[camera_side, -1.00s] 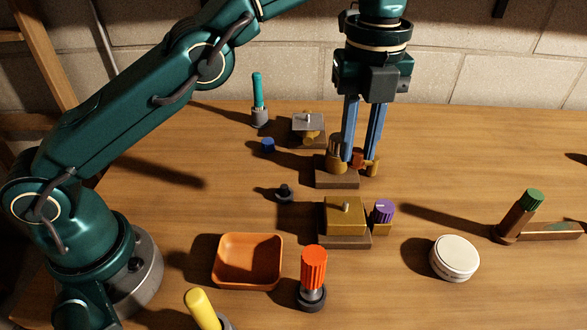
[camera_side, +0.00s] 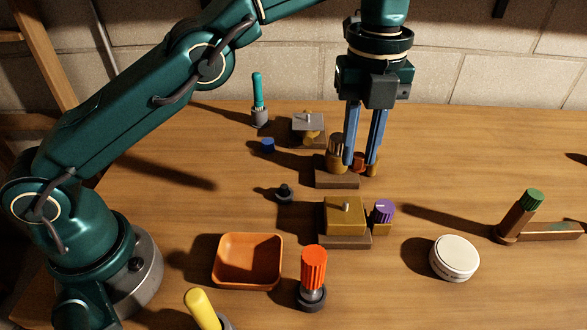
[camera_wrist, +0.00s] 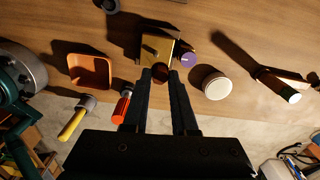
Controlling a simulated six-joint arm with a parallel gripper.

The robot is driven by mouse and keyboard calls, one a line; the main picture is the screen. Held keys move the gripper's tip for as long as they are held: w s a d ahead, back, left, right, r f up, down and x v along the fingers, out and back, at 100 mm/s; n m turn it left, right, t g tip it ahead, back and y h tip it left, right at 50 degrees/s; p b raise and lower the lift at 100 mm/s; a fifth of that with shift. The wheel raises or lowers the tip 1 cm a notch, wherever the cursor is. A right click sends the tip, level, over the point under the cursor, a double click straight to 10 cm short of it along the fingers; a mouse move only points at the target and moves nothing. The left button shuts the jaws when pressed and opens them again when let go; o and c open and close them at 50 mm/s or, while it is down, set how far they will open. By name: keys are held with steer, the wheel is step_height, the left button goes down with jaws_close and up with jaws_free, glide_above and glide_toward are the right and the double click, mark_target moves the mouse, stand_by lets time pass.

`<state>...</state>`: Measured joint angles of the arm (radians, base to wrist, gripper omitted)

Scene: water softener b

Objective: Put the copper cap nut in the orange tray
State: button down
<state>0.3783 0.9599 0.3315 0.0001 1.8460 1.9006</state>
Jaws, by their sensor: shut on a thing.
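My gripper (camera_side: 360,162) points down at the back middle of the table, beside a ribbed bronze fitting. Its two blue fingers are shut on the copper cap nut (camera_side: 359,158), a small orange-red piece partly hidden by the fingers. In the wrist view, the nut (camera_wrist: 160,72) is a dark reddish round shape between the fingertips. I cannot tell whether it still touches the fitting or its base. The orange tray (camera_side: 217,266) lies at the front left, well away from the gripper, and looks empty. It also shows in the wrist view (camera_wrist: 73,78).
The bronze fitting (camera_side: 336,147) stands on a brown base (camera_side: 337,180). A brass block (camera_side: 345,217) with a purple knob (camera_side: 384,211) stands in front. An orange-red ribbed knob (camera_side: 313,268) is right of the tray. A white round container (camera_side: 455,257) stands at right.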

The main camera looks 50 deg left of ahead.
steer(key=shift+a+f, duration=0.1)
steer(key=shift+s+a+f, duration=0.1)
steer(key=shift+a, duration=0.05)
steer(key=s+a+f+n, duration=0.1)
steer(key=s+a+f, duration=0.1)
steer(key=s+a, duration=1.4)
glide_above(250, 266)
step_height(250, 266, down, 7)
steer(key=shift+r, duration=0.1)
steer(key=shift+f, duration=2.05)
steer(key=shift+f, duration=0.1)
